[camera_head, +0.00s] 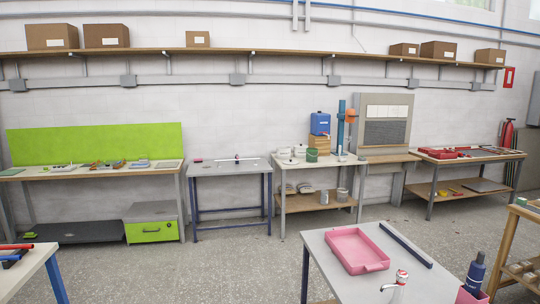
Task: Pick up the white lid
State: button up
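Several small white round pieces (299,150) sit on the middle workbench (313,163) against the far wall, around a green can (312,155). They are too small to tell which one is a lid. More pale round pieces (290,188) and grey cans lie on that bench's lower shelf (300,203). My gripper is not in view, so its state and any hold are hidden.
A front table (345,283) holds a pink tray (357,250), a dark bar (405,244) and a white-and-red fitting (398,282). A wooden rack (515,240) stands at the right edge. Open grey floor (190,275) lies left of the front table.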

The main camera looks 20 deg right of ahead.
aim_at(282, 152)
jog(key=i+j, duration=0.15)
jog(key=i, duration=0.25)
jog(key=i+j+z, duration=0.1)
jog(key=i, duration=0.35)
jog(key=i+j, duration=0.15)
jog(key=i, duration=0.25)
jog(key=i+j, duration=0.2)
jog(key=i, duration=0.25)
jog(key=i+z, duration=0.15)
jog(key=i, duration=1.6)
jog(key=i+z, duration=0.2)
jog(key=i, duration=0.4)
jog(key=i+j+z, duration=0.15)
jog(key=i, duration=0.4)
jog(key=i+j+z, duration=0.2)
jog(key=i, duration=0.4)
jog(key=i+l+z, duration=0.3)
jog(key=i, duration=0.6)
jog(key=i+l+z, duration=0.1)
jog(key=i+z, duration=0.2)
jog(key=i, duration=0.65)
jog(key=i+l+u, duration=0.1)
jog(key=i+u, duration=0.15)
jog(key=i, duration=0.15)
jog(key=i+l+u, duration=0.2)
jog(key=i, duration=0.2)
